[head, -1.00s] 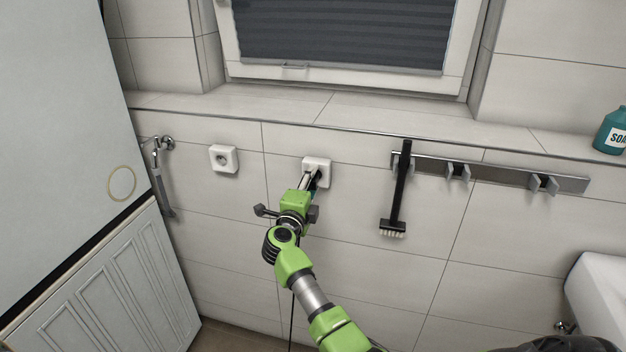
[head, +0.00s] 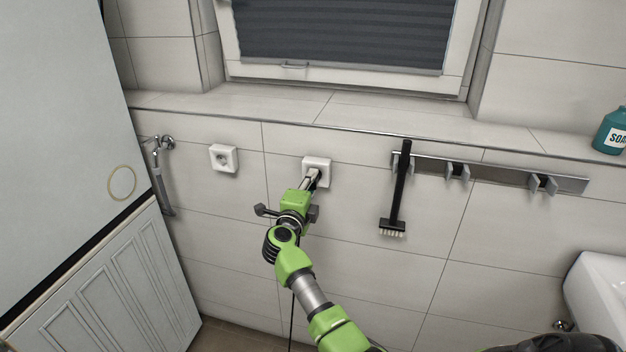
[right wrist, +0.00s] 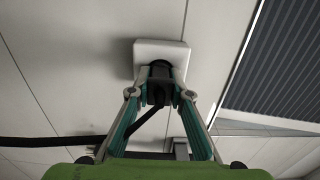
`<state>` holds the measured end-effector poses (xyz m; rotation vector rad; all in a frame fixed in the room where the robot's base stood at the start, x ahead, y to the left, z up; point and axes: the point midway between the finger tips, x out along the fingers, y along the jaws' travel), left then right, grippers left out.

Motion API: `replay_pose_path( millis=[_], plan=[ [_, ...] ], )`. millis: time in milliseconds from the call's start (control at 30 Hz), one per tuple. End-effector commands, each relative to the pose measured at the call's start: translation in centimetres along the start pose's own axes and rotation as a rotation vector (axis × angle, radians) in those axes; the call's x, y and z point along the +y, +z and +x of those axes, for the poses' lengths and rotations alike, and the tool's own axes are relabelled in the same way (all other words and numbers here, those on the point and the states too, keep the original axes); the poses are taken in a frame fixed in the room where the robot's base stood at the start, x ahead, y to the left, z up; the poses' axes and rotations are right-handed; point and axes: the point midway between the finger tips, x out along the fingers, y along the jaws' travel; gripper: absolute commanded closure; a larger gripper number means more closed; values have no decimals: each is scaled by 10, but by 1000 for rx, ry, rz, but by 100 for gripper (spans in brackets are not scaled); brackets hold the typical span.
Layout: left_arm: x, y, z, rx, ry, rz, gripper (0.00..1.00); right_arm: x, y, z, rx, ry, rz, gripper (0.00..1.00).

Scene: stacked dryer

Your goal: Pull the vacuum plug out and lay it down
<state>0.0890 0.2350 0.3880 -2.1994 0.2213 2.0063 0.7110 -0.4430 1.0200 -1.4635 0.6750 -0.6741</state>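The black vacuum plug (right wrist: 159,82) sits in the white wall socket (right wrist: 163,52), which also shows in the head view (head: 318,165). Its black cable (right wrist: 50,141) runs from the plug down and off to the left in the right wrist view. My right gripper (head: 312,180) is up at the socket, and in the right wrist view its two fingers (right wrist: 160,80) close in on both sides of the plug. In the head view the gripper mostly hides the plug. My left gripper is not in view.
A second, empty socket (head: 223,158) is to the left. A black brush (head: 397,195) hangs from the hook rail (head: 500,171) on the right. A soap bottle (head: 611,132) stands on the ledge (head: 450,133). A white cabinet (head: 110,275) is at the left.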

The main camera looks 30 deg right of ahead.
Motion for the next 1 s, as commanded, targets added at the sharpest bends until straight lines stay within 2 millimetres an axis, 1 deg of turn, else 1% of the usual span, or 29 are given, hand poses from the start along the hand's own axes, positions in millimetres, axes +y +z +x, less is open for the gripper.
replay_pose_path(
  millis=[233, 1000],
  plan=[
    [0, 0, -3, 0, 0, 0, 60, -1, 0, -3, -1, 0, 0, 100],
    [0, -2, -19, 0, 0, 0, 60, 0, 0, -34, -1, 1, 1, 100]
  ],
)
